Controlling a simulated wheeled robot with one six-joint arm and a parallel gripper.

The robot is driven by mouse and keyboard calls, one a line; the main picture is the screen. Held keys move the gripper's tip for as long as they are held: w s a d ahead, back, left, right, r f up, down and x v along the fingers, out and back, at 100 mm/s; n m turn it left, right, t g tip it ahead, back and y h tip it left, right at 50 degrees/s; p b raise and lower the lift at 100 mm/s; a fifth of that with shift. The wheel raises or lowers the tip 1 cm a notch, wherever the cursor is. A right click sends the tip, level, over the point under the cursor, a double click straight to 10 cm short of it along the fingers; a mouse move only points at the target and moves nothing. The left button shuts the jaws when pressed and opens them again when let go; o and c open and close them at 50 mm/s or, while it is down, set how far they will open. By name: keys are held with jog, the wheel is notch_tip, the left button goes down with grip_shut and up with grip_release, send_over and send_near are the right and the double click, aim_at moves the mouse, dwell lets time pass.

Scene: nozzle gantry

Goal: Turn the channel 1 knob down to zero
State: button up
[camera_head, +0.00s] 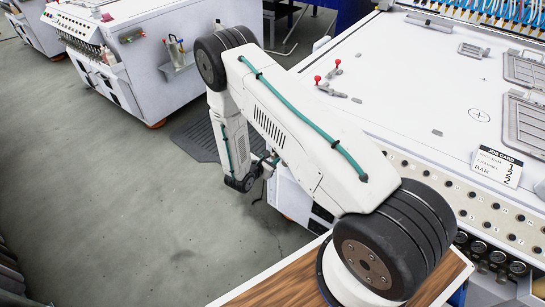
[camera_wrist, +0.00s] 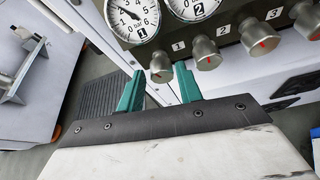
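In the wrist view, the channel 1 knob (camera_wrist: 160,67) is a silver cylinder below the plate marked 1. Gauge 1 (camera_wrist: 133,17) is a white dial above it, cut off at the top. Its needle points up and left, away from the low end; the exact reading is hard to tell. My gripper (camera_wrist: 159,77) is open, its two teal fingers apart. The knob shows between the fingertips, at or just beyond them; I cannot tell if they touch it. In the head view, my arm's far end hangs beside the machine and the fingers are hidden.
Knob 2 (camera_wrist: 206,54) is close right of my right finger, with knob 3 (camera_wrist: 259,37) farther right. Gauge 2 (camera_wrist: 195,5) is above. The head view shows a job card (camera_head: 497,166) on the white machine top (camera_head: 405,75). Open grey floor (camera_head: 110,210) lies left.

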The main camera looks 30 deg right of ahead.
jog(key=shift+x, duration=0.9)
jog(key=shift+s, duration=0.1)
jog(key=c, duration=0.7)
jog(key=n+g+h, duration=0.2)
jog(key=n, duration=0.4)
jog(key=n+g+h, duration=0.2)
jog(key=n, duration=0.4)
jog(key=w+f+n+g+h, duration=0.1)
jog(key=n+h, duration=0.2)
jog(key=n, duration=0.2)
jog(key=shift+a+n+g, duration=0.25)
jog(key=shift+n+g, duration=0.15)
